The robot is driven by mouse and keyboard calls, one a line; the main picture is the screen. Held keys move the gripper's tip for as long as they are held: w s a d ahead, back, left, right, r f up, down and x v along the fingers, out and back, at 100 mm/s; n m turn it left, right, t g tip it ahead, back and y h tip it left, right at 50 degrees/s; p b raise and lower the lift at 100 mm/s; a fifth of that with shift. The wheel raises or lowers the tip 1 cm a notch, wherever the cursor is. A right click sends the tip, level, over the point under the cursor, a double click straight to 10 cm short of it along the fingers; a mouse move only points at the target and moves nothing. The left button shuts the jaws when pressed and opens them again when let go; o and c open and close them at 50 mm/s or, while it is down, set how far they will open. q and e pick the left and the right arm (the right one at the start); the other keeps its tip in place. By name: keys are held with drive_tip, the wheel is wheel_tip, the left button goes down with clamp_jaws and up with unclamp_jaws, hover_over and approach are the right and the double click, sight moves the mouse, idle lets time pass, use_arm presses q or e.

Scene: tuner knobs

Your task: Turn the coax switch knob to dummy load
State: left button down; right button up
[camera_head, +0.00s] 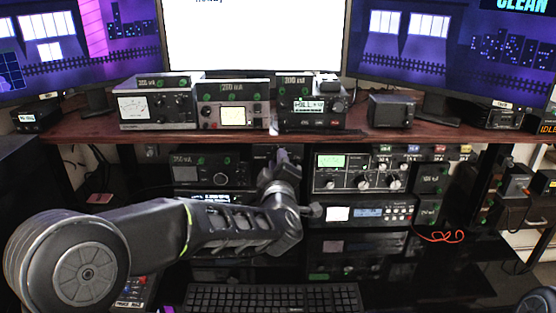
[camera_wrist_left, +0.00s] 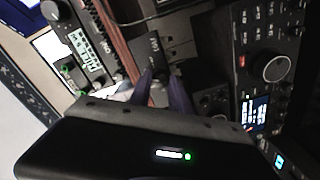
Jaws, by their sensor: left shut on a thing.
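A small dark box (camera_wrist_left: 147,52), apparently the coax switch, sits just under the wooden shelf in the left wrist view. In the head view it shows (camera_head: 262,151) between the two stacks of radios, mostly behind my left gripper. My left gripper (camera_head: 283,157) reaches up to its front, and in the left wrist view its two fingers (camera_wrist_left: 160,78) close at the box's face. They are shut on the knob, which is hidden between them. The knob's pointer and the position labels cannot be read. My right gripper is not in view.
The wooden shelf (camera_head: 385,136) runs just above my left gripper and carries several meters and tuners. A tuner with large knobs (camera_head: 360,173) stands close on the right, a dark radio (camera_head: 212,170) on the left. A keyboard (camera_head: 272,297) lies below.

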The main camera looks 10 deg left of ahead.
use_arm(q)
drive_tip(key=shift+f+m+p, duration=0.1)
drive_tip(key=shift+m+p, duration=1.95)
drive_tip(key=shift+m, duration=2.75)
drive_tip(key=c, duration=1.2)
unclamp_jaws()
drive_tip(key=b+v, duration=0.1)
drive_tip(key=v, duration=0.7)
drive_tip(key=shift+w, duration=0.1)
